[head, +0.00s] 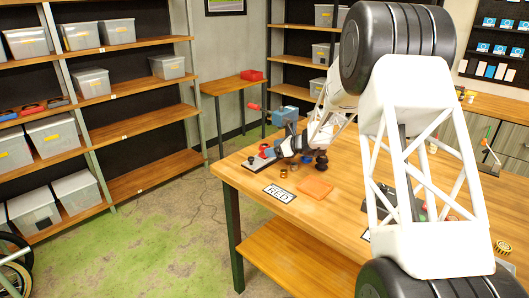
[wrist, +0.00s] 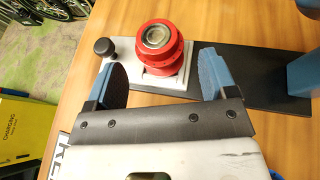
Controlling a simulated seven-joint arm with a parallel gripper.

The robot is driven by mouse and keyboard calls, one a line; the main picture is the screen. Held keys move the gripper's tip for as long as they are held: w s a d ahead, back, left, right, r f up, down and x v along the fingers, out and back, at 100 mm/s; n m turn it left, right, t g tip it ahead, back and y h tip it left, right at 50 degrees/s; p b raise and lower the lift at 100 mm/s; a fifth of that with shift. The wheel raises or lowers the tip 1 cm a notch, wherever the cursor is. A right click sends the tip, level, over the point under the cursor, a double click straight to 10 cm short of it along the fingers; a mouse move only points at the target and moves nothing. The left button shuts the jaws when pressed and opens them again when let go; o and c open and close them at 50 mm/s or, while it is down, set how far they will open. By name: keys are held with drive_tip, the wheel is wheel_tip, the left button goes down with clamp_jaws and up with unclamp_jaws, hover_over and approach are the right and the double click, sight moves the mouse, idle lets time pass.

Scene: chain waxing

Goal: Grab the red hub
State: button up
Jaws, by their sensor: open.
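The red hub (wrist: 172,62) stands upright on a white plate (wrist: 182,84) in the wrist view, with a silvery round top. My gripper (wrist: 158,62) is open, with one blue-padded finger to the left of the hub and one to the right. The fingers look clear of it, with gaps on both sides. In the head view the hub (head: 268,150) is a small red shape near the left edge of the wooden table (head: 330,215), and my gripper (head: 288,147) is close to its right.
A black knob (wrist: 104,47) sits on the plate just left of the hub. A dark base strip (wrist: 265,75) runs right to a blue body (wrist: 305,75). A "RED" label (head: 279,193) and an orange pad (head: 315,187) lie nearer on the table.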

drive_tip(key=shift+a, duration=0.1)
drive_tip(key=shift+x, duration=2.5)
drive_tip(key=c, duration=1)
